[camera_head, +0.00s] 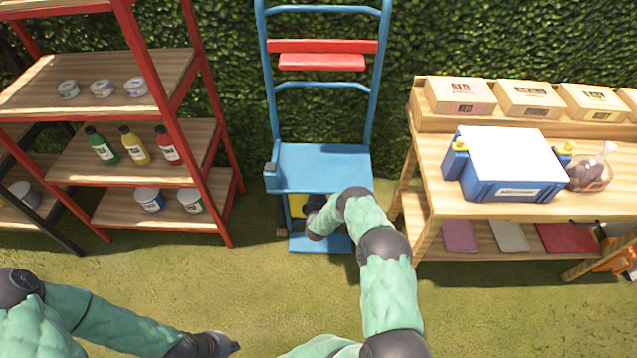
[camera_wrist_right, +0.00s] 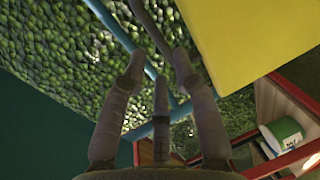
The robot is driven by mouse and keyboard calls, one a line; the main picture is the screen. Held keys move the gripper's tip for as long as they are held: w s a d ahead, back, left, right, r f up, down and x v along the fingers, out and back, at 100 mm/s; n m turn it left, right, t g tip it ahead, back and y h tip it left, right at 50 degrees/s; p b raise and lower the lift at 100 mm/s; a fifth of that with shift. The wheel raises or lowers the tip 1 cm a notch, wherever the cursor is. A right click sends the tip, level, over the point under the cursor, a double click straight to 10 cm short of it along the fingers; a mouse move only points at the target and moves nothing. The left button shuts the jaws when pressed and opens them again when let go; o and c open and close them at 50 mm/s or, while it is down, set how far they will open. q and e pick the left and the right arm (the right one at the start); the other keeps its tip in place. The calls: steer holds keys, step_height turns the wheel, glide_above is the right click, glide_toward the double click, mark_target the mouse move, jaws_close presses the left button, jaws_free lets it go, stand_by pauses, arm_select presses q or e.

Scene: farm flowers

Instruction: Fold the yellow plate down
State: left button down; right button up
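The yellow plate (camera_head: 298,205) shows only as a small patch below the blue shelf of the blue hand truck (camera_head: 322,165) in the head view. In the right wrist view the yellow plate (camera_wrist_right: 250,40) fills the upper right. My right gripper (camera_wrist_right: 159,62) has its fingers apart, with the plate's edge just to their right. A blue bar (camera_wrist_right: 118,32) of the truck runs past the fingers; whether it lies between or behind them I cannot tell. In the head view the right gripper is mostly hidden by the shelf and my arm. My left gripper (camera_head: 222,346) is at the lower left, away from the truck.
A red-framed shelf (camera_head: 140,165) with bottles and cans stands left of the truck. A wooden table (camera_head: 430,185) with boxes and a blue-and-white box (camera_head: 510,165) stands to the right. A hedge (camera_head: 230,60) is behind. The grass in front is clear.

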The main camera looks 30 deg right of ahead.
steer(key=b+x, duration=0.2)
steer(key=x, duration=0.3)
steer(key=shift+f, duration=0.15)
steer(key=shift+w+d, duration=0.2)
steer(key=shift+w, duration=0.25)
jaws_close()
